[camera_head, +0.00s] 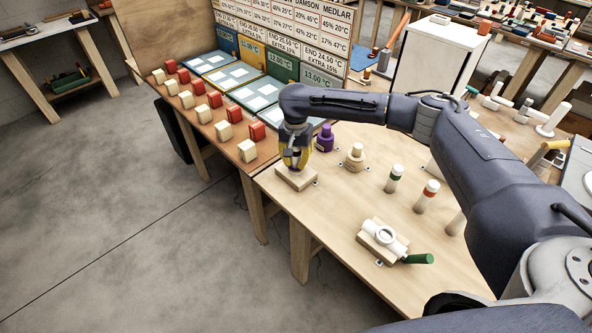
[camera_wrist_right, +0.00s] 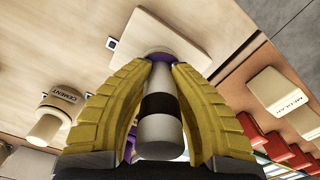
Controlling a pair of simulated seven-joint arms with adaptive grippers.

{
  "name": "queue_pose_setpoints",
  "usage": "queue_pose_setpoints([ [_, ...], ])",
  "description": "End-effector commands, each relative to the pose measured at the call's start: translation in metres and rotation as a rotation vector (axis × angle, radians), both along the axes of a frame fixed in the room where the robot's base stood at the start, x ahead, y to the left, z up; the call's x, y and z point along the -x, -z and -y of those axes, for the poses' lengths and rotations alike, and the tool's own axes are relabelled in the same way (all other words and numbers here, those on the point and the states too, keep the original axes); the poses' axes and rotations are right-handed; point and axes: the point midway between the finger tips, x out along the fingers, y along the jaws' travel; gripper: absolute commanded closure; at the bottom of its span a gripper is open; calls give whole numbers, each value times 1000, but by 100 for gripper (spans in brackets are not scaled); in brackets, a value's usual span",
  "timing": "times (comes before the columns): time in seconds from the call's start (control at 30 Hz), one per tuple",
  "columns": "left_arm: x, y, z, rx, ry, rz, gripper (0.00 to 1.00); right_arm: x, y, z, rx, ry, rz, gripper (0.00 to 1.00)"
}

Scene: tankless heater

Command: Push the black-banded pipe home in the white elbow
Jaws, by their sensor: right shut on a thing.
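My right gripper (camera_head: 295,160) is above a light wooden block (camera_head: 296,180) at the near left part of the workbench. Its yellow fingers (camera_wrist_right: 160,85) are shut on the black-banded pipe (camera_wrist_right: 161,130), a pale pipe with a broad black band around it. The pipe's far end meets a white rim with a purple ring (camera_wrist_right: 158,54), which looks like the mouth of the white elbow on the block. The fingers hide most of the elbow, and I cannot tell how deep the pipe sits. My left gripper is not in view.
A purple can (camera_head: 325,139) and a cement can (camera_head: 355,157) stand right of the gripper. Green-banded (camera_head: 394,178) and red-banded (camera_head: 427,195) pipes stand farther right. A white fitting (camera_head: 385,238) lies nearer, beside a green-ended piece (camera_head: 418,259). Red and cream blocks line the left table.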

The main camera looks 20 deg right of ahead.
Motion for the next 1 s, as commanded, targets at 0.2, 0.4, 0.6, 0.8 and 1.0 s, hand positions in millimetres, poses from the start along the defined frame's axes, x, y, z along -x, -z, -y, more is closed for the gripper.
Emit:
queue_pose_setpoints([
  [0.2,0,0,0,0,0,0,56,0,1,0,1,0,-1,78],
  [0.4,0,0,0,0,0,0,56,0,1,0,1,0,-1,57],
  [0.6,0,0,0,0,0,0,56,0,1,0,1,0,-1,57],
  [0.8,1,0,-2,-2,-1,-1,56,0,0,0,1,0,-1,57],
  [1.0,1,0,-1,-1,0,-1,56,-1,-17,0,1,0,2,57],
])
